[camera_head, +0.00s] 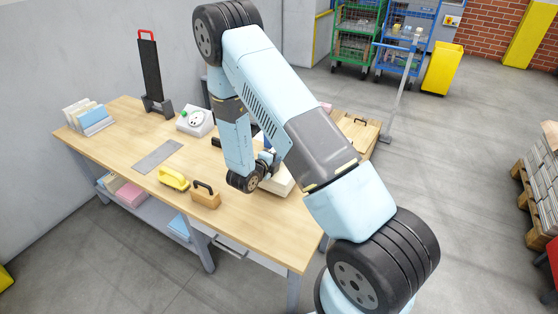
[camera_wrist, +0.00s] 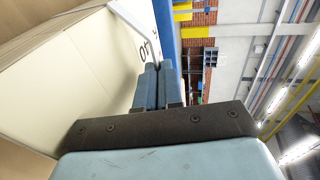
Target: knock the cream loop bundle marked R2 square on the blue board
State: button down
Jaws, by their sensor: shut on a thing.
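The cream bundle (camera_head: 284,184) is on the table beneath my gripper, partly hidden by my arm. In the wrist view the cream bundle (camera_wrist: 75,75) fills the left side, with dark characters near the fingertips that I cannot read fully. My gripper (camera_head: 267,163) is at the bundle; in the wrist view its fingers (camera_wrist: 154,72) are close together at the bundle's edge, shut on it. The exact grip point is hidden. A blue upright strip (camera_wrist: 166,32), perhaps the blue board, shows just beyond the fingertips.
The table's front left is clear.

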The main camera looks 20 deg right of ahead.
jog(key=shift+r, duration=2.4)
jog(key=shift+d, duration=0.1)
